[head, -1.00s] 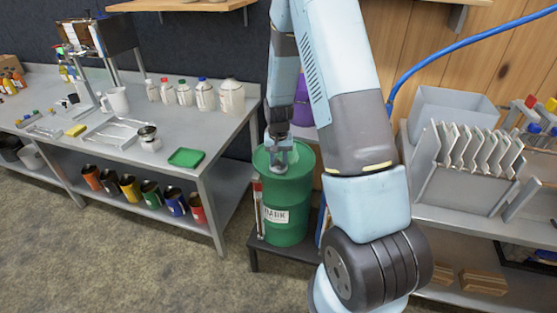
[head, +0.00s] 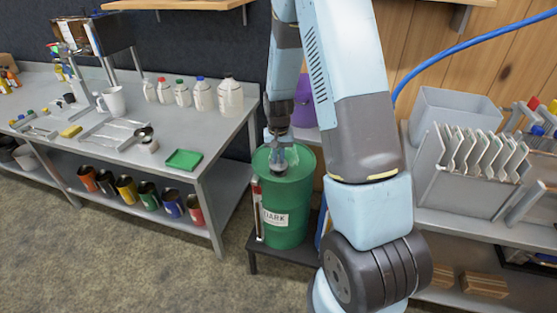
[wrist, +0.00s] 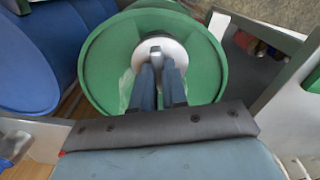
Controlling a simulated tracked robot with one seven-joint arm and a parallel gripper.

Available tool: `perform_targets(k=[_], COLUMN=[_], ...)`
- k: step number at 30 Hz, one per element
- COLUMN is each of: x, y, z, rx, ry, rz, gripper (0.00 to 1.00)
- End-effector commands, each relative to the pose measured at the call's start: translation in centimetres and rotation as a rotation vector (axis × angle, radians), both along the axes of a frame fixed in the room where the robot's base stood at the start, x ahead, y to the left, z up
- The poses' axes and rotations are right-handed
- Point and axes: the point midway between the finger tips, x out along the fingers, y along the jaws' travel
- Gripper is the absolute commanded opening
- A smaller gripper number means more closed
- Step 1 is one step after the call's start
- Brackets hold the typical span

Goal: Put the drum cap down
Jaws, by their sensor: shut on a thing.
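The green drum (head: 288,215) stands upright on a low dark stand, with a white label partly readable as "DARK". My gripper (head: 277,160) is over its top. In the wrist view my gripper (wrist: 160,72) is shut on the raised grip of the drum cap (wrist: 175,50), a round pale metal disc. The cap appears within the outline of the drum's green top (wrist: 105,70). It also shows small and grey in the head view (head: 279,170). I cannot tell whether the cap touches the drum top or hangs just above it.
A grey bench (head: 215,135) with bottles, a mug and a green tray (head: 183,160) stands to the left. A grey rack and bin (head: 455,108) stand on the right bench. A blue drum (wrist: 25,60) is close at left in the wrist view. The floor in front is clear.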

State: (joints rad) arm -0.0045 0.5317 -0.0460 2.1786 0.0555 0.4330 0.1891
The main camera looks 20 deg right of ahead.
Motion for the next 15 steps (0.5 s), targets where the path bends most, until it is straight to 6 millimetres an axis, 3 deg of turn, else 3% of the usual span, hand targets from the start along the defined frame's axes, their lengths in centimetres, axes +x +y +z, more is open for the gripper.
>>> perform_targets(k=[11, 15], x=[0.2, 2.2], y=[0.0, 0.3], z=[0.3, 0.3], rx=[0.000, 0.000], ry=[-0.001, -0.002], rz=[0.003, 0.049], gripper=[0.00, 0.00])
